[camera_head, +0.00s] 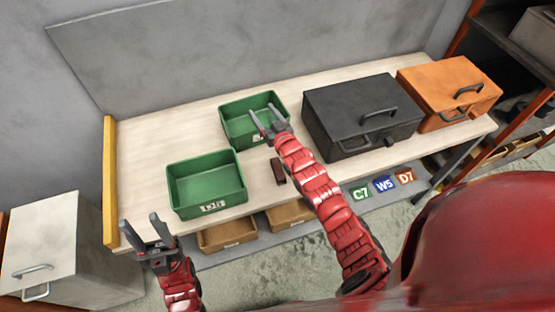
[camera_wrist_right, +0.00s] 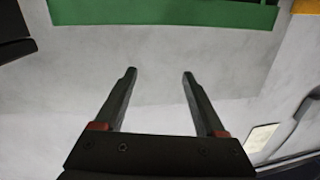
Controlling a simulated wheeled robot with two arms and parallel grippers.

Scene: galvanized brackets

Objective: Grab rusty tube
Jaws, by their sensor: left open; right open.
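A short, dark reddish-brown piece, which looks like the rusty tube (camera_head: 278,171), lies on the pale workbench (camera_head: 140,163) between the two green bins and the black case. My right gripper (camera_head: 263,111) is open and empty. In the head view it shows over the rear green bin, beyond the tube. In the right wrist view its open fingers (camera_wrist_right: 159,73) have nothing between them, and I cannot make out the tube there. My left gripper (camera_head: 138,220) is open and empty at the bench's front left corner, away from the tube.
One green bin (camera_head: 207,188) stands front left and another (camera_head: 235,133) behind. A black case (camera_head: 355,115) and an orange case (camera_head: 440,85) stand to the right. Brown bins (camera_head: 228,236) sit below the bench. A yellow edge board (camera_head: 110,180) closes the left end.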

